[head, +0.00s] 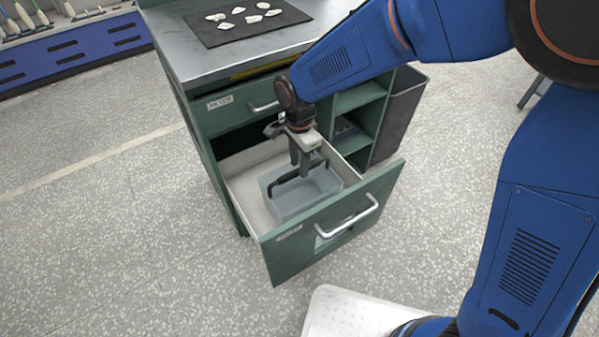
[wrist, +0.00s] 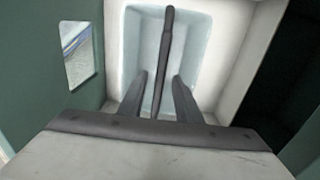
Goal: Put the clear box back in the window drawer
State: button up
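The clear box (head: 292,207) is a pale, see-through bin with a dark bar handle across its top. It sits inside the pulled-out lower drawer (head: 246,190), the one with a small window in its green front. The window (wrist: 77,54) shows at the left in the wrist view. My gripper (head: 306,168) points down over the box. In the wrist view my gripper (wrist: 158,88) has its two fingers apart, one on each side of the box handle (wrist: 165,45), with gaps visible. The box (wrist: 199,45) lies below the fingers, its near part hidden by my gripper.
A shut upper drawer (head: 240,108) sits above the open one. The worktop (head: 190,56) holds a dark mat with several white pieces. Open shelves (head: 362,126) and a dark bin (head: 402,112) stand to the right. The floor left of the cabinet is clear.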

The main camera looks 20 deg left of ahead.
notch_tip(320, 180, up, 5)
jog(key=shift+r, duration=0.3)
jog(key=shift+d, duration=0.1)
jog(key=d+r+n+t, duration=0.1)
jog(key=d+r, duration=0.3)
jog(key=d, duration=0.5)
jog(key=w+d+r+n+y, duration=0.1)
jog(key=d+r, duration=0.3)
jog(key=d, duration=0.4)
jog(key=d+r+n+t, duration=0.15)
jog(key=d+r, duration=0.25)
jog(key=d, duration=0.5)
jog(key=s+d+n+t, duration=0.1)
jog(key=s+d+n, duration=0.1)
jog(key=s+d, duration=0.5)
jog(key=s+d+r+n+t+h, duration=0.1)
jog(key=s+d+n, duration=0.1)
jog(key=s+d, duration=0.5)
jog(key=shift+s+d+n, duration=0.35)
jog(key=shift+d, duration=2.6)
